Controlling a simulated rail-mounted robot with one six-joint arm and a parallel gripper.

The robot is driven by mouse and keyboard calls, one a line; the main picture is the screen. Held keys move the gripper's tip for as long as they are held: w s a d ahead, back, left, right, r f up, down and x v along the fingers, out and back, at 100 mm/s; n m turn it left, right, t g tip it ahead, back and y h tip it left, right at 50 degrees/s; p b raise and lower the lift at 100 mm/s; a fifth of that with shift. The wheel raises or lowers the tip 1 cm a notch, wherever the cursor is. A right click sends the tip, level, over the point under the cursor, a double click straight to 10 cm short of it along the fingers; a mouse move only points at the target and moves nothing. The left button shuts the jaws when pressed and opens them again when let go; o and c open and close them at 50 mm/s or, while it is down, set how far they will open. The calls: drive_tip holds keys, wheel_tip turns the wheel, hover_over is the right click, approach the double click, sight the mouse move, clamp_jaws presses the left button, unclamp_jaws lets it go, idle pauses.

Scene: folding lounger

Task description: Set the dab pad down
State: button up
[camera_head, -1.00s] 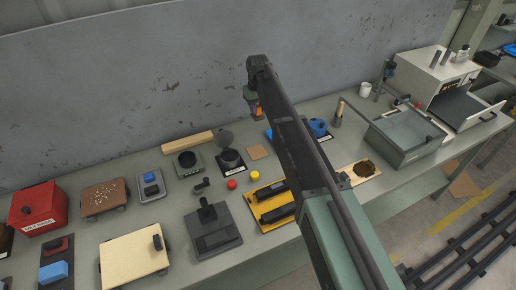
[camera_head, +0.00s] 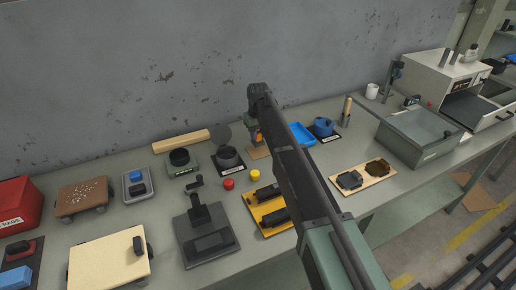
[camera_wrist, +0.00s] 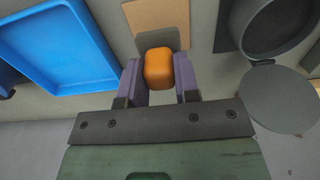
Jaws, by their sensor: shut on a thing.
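My gripper (camera_head: 256,138) is shut on the orange dab pad (camera_wrist: 159,68), which sits between its two purple-grey fingers in the wrist view. In the head view the gripper points down at the back of the bench, close to a flat tan square (camera_head: 257,154). In the wrist view the tan square (camera_wrist: 155,18) lies just beyond the pad, with a dark shadow near it. I cannot tell whether the pad touches anything below.
A blue tray (camera_head: 301,134) lies right of the gripper. A dark round pot (camera_head: 229,158) with a round lid (camera_head: 215,136) stands to the left. Red (camera_head: 228,184) and yellow (camera_head: 255,176) caps are in front. A grey wall stands behind.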

sight(258, 141)
wheel_tip(258, 141, down, 4)
drive_tip(key=b, duration=0.3)
drive_tip(key=shift+f, duration=0.15)
drive_tip(key=shift+r, duration=0.3)
drive_tip(key=shift+f, duration=0.2)
drive_tip(key=o, duration=0.9)
drive_tip(key=shift+c, duration=0.2)
drive_tip(key=shift+r, duration=0.1)
wheel_tip(258, 141, up, 12)
drive_tip(key=p, duration=1.2)
drive_tip(key=shift+r+p, duration=0.25)
drive_tip(key=shift+p, duration=0.1)
drive_tip(key=s+d+m, duration=0.2)
drive_tip(key=s+d, duration=0.5)
drive_tip(key=s, duration=0.4)
drive_tip(key=s+d+m, duration=0.2)
drive_tip(key=s+d, duration=0.6)
drive_tip(key=s, duration=0.4)
drive_tip(key=s+d+m, duration=0.1)
drive_tip(key=s+d, duration=0.7)
drive_tip(key=s, duration=0.4)
drive_tip(key=shift+d+f+m, duration=0.15)
drive_tip(key=shift+m, duration=0.25)
